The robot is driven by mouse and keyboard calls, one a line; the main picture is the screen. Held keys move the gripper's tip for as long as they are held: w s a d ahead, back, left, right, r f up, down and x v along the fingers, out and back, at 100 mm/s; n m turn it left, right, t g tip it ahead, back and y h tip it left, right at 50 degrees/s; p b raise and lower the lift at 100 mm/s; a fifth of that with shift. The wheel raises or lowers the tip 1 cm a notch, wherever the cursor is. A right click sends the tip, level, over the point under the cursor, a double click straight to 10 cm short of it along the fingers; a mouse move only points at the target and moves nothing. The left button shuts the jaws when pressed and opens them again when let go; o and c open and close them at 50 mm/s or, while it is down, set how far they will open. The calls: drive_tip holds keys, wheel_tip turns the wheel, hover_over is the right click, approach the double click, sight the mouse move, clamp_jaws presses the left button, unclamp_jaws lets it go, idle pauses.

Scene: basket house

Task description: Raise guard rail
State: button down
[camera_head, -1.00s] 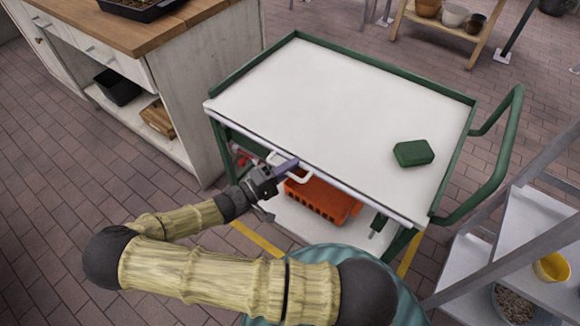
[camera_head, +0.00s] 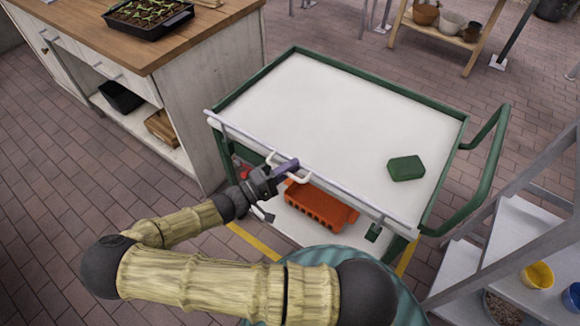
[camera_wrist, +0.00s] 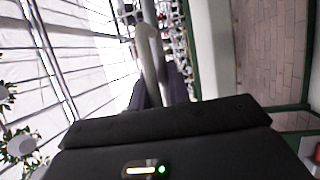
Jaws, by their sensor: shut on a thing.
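The guard rail (camera_head: 348,187) is a pale lilac-white bar along the near long side of a green cart with a white top (camera_head: 330,120). It stands slightly above the cart's near edge. A white loop handle (camera_head: 303,178) is fixed to the middle of the rail. My gripper (camera_head: 284,169) is shut on this handle from the near side. In the wrist view the pale handle (camera_wrist: 148,50) runs up between the dark fingers. The fingertips are partly hidden there by the gripper body.
A green box (camera_head: 406,168) lies on the cart top at right. An orange crate (camera_head: 320,205) sits on the lower shelf. A wooden-topped cabinet (camera_head: 205,45) stands close at left, and grey steps (camera_head: 520,225) at right. Paved floor is clear at lower left.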

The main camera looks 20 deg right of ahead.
drive_tip(key=c, duration=1.5)
unclamp_jaws()
drive_tip(key=shift+a+r, duration=0.1)
drive_tip(key=shift+r, duration=0.55)
drive_tip(key=shift+w, duration=0.1)
drive_tip(key=shift+f, duration=0.15)
drive_tip(key=v, duration=0.5)
drive_tip(key=b+v, duration=0.1)
drive_tip(key=v, duration=1.1)
drive_tip(key=shift+a+f, duration=0.15)
drive_tip(key=shift+f, duration=0.15)
